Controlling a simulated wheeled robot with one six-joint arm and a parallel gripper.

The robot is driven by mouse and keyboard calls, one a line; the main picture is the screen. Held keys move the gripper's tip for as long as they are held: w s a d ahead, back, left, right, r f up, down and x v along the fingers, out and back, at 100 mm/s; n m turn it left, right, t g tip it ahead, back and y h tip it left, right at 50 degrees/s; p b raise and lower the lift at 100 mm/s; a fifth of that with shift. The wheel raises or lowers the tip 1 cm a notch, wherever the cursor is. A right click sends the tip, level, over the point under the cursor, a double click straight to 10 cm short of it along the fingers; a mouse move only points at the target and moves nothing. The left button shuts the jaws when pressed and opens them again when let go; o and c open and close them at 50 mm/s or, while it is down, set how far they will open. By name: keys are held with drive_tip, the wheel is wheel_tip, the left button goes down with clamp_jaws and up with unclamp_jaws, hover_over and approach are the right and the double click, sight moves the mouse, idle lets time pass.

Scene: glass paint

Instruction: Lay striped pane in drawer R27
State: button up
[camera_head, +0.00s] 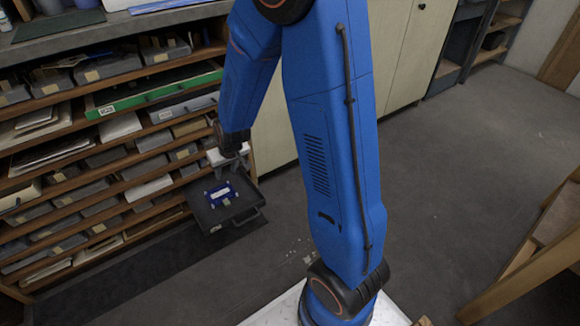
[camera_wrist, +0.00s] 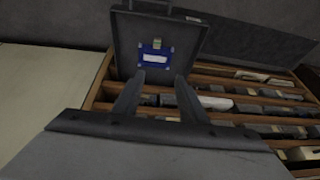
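A dark grey drawer (camera_head: 243,190) is pulled out from the rack, with a handle at its front. A small blue piece with a white band across it (camera_head: 221,193) lies flat inside, apart from the walls; it looks like the striped pane. In the wrist view the drawer (camera_wrist: 187,42) and the blue piece (camera_wrist: 155,56) are ahead of the fingers. My gripper (camera_head: 229,166) hangs over the back of the drawer, near the rack. In the wrist view my gripper (camera_wrist: 158,92) has its fingers apart with nothing between them. I cannot read the number R27 on the drawer.
The wooden rack (camera_head: 120,185) holds several rows of grey drawers and flat sheets. A green-fronted drawer (camera_head: 150,92) sticks out higher up. A pale cabinet (camera_head: 405,60) stands right of the rack. The floor (camera_head: 440,150) on the right is clear.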

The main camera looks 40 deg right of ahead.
drive_tip(key=s+f+v, duration=0.1)
drive_tip(key=v, duration=1)
drive_tip(key=s+d+r, duration=0.2)
drive_tip(key=s+r, duration=0.5)
drive_tip(key=s, duration=0.6)
drive_tip(key=s+d+r, duration=0.2)
drive_tip(key=s+r, duration=0.6)
drive_tip(key=s, duration=0.5)
drive_tip(key=shift+s+d+r+h, duration=0.3)
drive_tip(key=shift+s+d+r, duration=0.05)
drive_tip(key=shift+s+d, duration=0.05)
